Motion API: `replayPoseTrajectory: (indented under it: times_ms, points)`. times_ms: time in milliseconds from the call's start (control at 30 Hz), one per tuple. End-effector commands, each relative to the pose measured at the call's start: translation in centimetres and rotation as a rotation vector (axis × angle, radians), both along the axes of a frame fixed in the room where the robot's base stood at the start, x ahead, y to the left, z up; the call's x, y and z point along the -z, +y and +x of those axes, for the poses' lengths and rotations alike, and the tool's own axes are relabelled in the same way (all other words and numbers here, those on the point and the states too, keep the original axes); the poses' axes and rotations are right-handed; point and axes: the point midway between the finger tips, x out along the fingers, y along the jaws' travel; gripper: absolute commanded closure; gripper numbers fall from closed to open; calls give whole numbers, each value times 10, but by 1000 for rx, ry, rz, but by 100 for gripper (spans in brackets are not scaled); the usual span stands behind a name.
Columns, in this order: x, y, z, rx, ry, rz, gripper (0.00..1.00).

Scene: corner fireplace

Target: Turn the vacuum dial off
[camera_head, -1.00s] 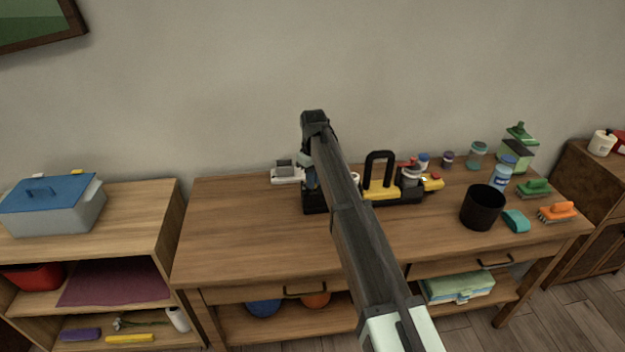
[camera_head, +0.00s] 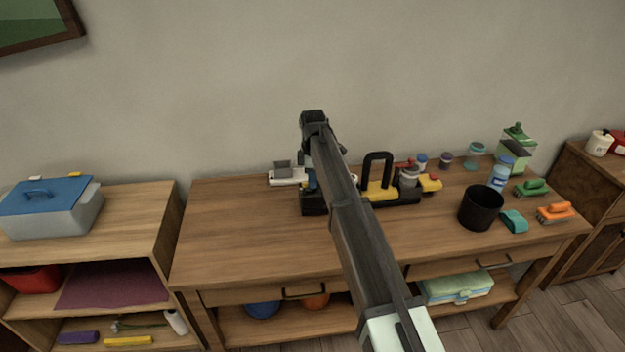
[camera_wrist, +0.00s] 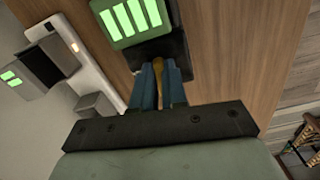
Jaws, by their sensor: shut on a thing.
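My gripper (camera_wrist: 158,80) points down at a black device on the table; its blue fingers are shut on a small orange-brown piece (camera_wrist: 158,70). This piece may be the dial, but the fingers hide most of it. The black device (camera_wrist: 176,50) carries a green panel (camera_wrist: 128,20) with bright green bars. In the head view the black device (camera_head: 312,203) stands near the middle of the table, partly behind my arm. My gripper (camera_head: 311,180) reaches down to it there, its fingertips mostly hidden.
A white device (camera_head: 287,177) stands behind and left of the black one. A yellow-and-black tool with a handle (camera_head: 379,170) is close on the right. A black cup (camera_head: 481,209), jars and brushes occupy the table's right side. The left tabletop (camera_head: 225,230) is clear.

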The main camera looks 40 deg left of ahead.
Motion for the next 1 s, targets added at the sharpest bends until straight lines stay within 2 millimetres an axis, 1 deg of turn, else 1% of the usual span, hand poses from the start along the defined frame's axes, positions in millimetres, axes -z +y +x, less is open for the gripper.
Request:
replayPoseTrajectory:
  times_ms: [300,867,900,1000]
  points:
    - [0,1,1,-122,0,0,100]
    - [0,1,1,-149,-1,1,100]
    - [0,1,1,-148,-1,1,85]
    - [0,1,1,-148,0,0,75]
